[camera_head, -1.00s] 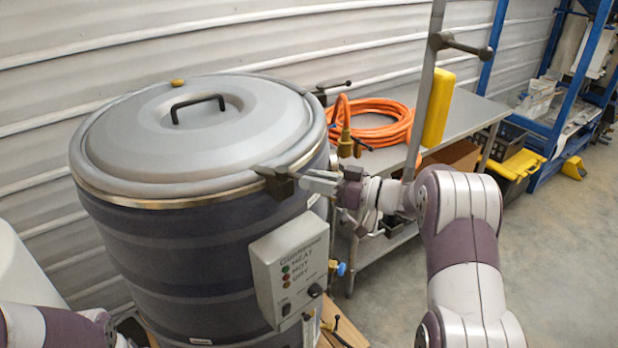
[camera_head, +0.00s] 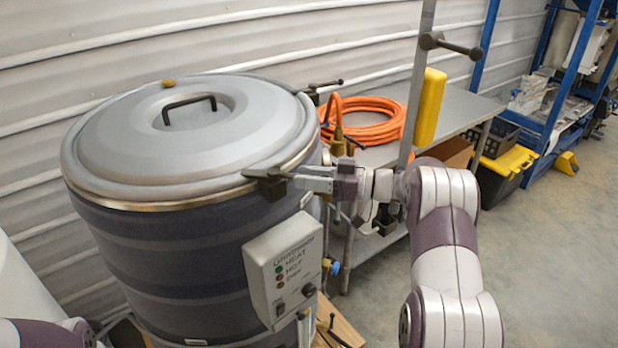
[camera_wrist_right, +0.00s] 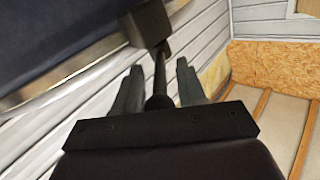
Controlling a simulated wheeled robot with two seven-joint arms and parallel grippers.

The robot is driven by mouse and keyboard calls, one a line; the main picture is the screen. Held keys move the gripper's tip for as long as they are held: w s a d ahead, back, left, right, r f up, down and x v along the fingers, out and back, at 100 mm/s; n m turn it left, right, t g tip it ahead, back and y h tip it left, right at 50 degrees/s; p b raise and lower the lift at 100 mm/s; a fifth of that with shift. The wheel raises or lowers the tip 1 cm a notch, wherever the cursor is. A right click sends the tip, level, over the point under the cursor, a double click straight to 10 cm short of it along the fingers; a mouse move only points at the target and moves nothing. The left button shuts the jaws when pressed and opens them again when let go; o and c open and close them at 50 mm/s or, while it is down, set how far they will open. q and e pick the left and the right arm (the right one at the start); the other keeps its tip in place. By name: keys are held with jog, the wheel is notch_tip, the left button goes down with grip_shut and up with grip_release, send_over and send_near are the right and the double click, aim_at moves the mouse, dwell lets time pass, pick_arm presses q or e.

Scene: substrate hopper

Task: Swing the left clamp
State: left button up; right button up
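The grey-lidded drum hopper (camera_head: 190,255) stands at left with its lid (camera_head: 112,150) on. A dark clamp (camera_head: 270,187) sits at the lid's front right rim. Another dark clamp (camera_head: 324,87) sits at the rear right of the rim. My right gripper (camera_head: 300,180) is at the front clamp. In the right wrist view the open fingers (camera_wrist_right: 158,85) lie on either side of the clamp's dark handle (camera_wrist_right: 160,75), with gaps showing. The clamp's block (camera_wrist_right: 148,24) is beyond the fingertips. My left gripper is out of view; only part of that arm shows at lower left.
A control box (camera_head: 284,268) is on the drum's front, below the clamp. Behind my right arm are a metal table (camera_head: 465,108), a coiled orange hose (camera_head: 375,118) and an upright post (camera_head: 417,95) with a side handle. Open floor (camera_head: 560,260) lies at right.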

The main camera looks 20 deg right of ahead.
jog(key=shift+s+d+f, duration=0.15)
jog(key=shift+d, duration=0.15)
jog(key=b+v, duration=0.4)
jog(key=v, duration=0.8)
jog(key=shift+b, duration=0.4)
